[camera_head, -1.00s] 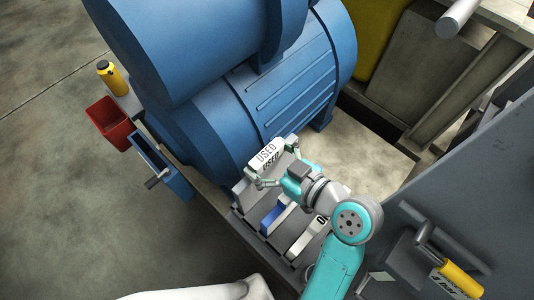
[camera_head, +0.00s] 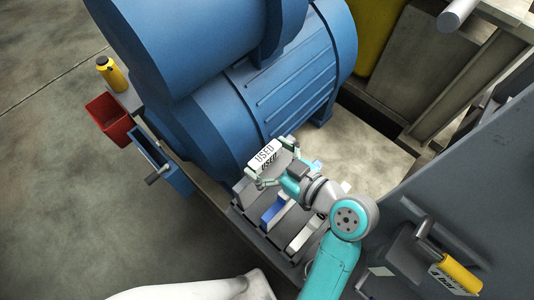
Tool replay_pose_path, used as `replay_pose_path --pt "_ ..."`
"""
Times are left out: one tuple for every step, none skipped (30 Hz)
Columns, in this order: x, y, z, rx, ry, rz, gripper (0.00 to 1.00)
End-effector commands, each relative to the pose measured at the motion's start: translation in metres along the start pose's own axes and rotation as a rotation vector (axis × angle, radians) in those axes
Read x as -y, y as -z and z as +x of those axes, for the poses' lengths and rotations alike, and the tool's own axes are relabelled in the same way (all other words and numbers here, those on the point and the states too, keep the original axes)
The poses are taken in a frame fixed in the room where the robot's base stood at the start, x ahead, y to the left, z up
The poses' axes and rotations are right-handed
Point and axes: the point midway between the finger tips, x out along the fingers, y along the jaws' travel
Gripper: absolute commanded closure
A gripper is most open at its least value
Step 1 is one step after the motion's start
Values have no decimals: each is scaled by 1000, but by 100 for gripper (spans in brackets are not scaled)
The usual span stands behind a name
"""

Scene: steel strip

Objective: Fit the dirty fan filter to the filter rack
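A white block marked "USED" (camera_head: 265,155), which looks like the dirty fan filter, is held between the fingers of my gripper (camera_head: 267,172). The fingers are shut on its two sides. The block is above the slotted grey rack (camera_head: 247,197) in front of the blue motor, and I cannot tell whether it touches the rack. A blue piece (camera_head: 275,209) and a white piece (camera_head: 303,237) stand in the rack's other slots. My arm partly hides the rack's right side.
The large blue motor (camera_head: 290,90) rises right behind the rack. A red bin (camera_head: 109,121), a blue open box (camera_head: 152,155) and a yellow bottle (camera_head: 112,74) stand at left. A grey panel with a yellow-handled tool (camera_head: 460,274) is at right. The floor at left is clear.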

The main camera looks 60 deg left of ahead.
Motion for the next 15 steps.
replay_pose_path --pt "0 -1 0 2 1 2 0" --pt "0 -1 0 2 1 2 0" --pt "0 -1 0 2 1 2 0" --pt "0 -1 0 2 1 2 0" --pt "0 -2 0 3 1 3 0" --pt "0 -2 0 3 1 3 0" --pt "0 -1 0 3 1 2 0" --pt "0 0 0 3 1 2 0" --pt "0 3 -1 3 0 1 0" --pt "0 5 -2 2 0 1 0" --pt "0 8 -2 1 0 1 0" --pt "-1 14 -4 1 -1 -1 0" --pt "-1 18 -5 0 -1 -2 0" --pt "-1 24 -7 0 -1 -3 0" --pt "-1 30 -9 0 -1 -4 0"
